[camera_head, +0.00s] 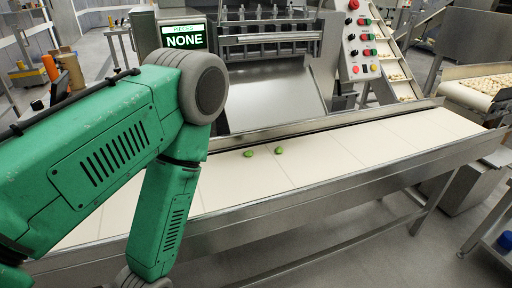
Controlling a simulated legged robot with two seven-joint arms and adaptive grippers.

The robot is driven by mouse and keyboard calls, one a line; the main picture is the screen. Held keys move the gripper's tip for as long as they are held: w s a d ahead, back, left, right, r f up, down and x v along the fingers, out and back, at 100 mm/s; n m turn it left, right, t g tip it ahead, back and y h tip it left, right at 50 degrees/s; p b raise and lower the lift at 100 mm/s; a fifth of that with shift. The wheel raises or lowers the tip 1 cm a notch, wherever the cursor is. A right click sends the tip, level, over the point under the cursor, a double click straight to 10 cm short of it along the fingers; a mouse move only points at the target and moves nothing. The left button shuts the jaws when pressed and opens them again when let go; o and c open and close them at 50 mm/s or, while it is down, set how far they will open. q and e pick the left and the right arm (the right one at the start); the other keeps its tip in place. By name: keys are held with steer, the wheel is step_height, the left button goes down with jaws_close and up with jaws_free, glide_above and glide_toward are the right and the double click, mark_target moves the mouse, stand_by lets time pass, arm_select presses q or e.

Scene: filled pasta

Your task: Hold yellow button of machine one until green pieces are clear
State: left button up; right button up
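Two small green pieces, a left one (248,154) and a right one (279,150), lie apart on the pale conveyor belt (330,160). The machine behind the belt has a display (184,40) reading "NONE" in its lower line. A tilted control panel (359,45) at its right carries several small red, green, dark and yellowish buttons. A yellowish button (374,68) appears at the panel's lower right, too small to be sure of. My green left arm fills the left side and bends down over the belt; its gripper is out of frame. My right gripper is not in view.
A metal rail (300,205) runs along the belt's front edge. A sloped steel chute (272,105) ends at the belt's back. Inclined conveyors with pale pieces (490,85) stand at the right. The belt right of the green pieces is bare.

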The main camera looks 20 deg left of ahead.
arm_select(q)
steer(key=shift+d, duration=0.4)
steer(key=shift+c, duration=0.4)
steer(key=shift+d+r, duration=0.2)
steer(key=shift+d, duration=0.1)
jaws_close()
steer(key=shift+a+f, duration=0.15)
steer(key=shift+a, duration=0.4)
steer(key=shift+d, duration=0.1)
steer(key=shift+d, duration=0.3)
steer(key=shift+a, duration=0.3)
